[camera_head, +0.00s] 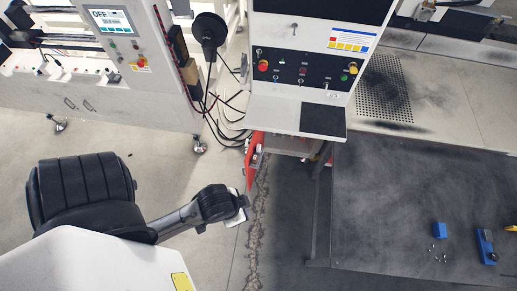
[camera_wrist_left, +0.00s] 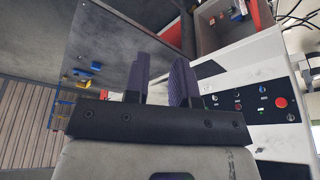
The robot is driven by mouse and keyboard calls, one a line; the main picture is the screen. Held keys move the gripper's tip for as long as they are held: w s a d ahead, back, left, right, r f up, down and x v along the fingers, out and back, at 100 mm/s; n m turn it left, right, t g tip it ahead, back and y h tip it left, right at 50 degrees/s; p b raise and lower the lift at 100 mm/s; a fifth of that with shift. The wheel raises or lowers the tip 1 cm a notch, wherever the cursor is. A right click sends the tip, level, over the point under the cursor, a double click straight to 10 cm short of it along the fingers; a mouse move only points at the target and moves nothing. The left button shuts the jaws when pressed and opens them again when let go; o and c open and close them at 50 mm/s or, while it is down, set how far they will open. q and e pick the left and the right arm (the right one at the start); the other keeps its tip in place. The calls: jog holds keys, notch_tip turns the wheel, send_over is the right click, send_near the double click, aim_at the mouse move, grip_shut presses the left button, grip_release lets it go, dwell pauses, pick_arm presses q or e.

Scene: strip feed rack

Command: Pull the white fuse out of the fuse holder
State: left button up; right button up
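I cannot make out a white fuse or a fuse holder in either view. My left gripper (camera_wrist_left: 162,60) shows in the left wrist view with its two purple fingers apart and nothing between them. In the head view my left arm comes in from the lower left, and its dark wrist end (camera_head: 238,203) hangs over the floor, left of the dark table and apart from it. The fingers are too small to make out there. My right gripper is in neither view.
A dark table (camera_head: 400,190) at right bears a blue block (camera_head: 439,230), a blue tool (camera_head: 486,246) and several small bits. A control console (camera_head: 302,68) with buttons stands at the back centre, with a red part (camera_head: 254,150) below. A white cabinet (camera_head: 150,85) stands left.

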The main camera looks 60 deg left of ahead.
pick_arm(q)
jog(key=o, duration=0.4)
jog(key=shift+a, duration=0.2)
